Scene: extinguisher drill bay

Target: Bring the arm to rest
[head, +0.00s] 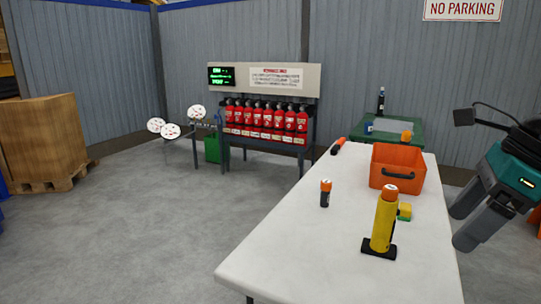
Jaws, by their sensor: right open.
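My right gripper (459,229) is at the right edge of the head view, beside the white table's right edge. Its two grey fingers point down and left, apart, with nothing seen between them. My left gripper does not show. The white table (290,245) carries a yellow cylinder (382,225) with an orange top, upright on a black base. A small black cylinder with an orange cap (325,194) stands to its left. The gripper is clear of both.
An orange bin (385,159) with a black handle stands on the table, near a green and yellow block (404,211). A green table (412,132) is behind. Red extinguishers (265,116) line a rack at the back. A wooden crate (40,140) is at left; the floor between is open.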

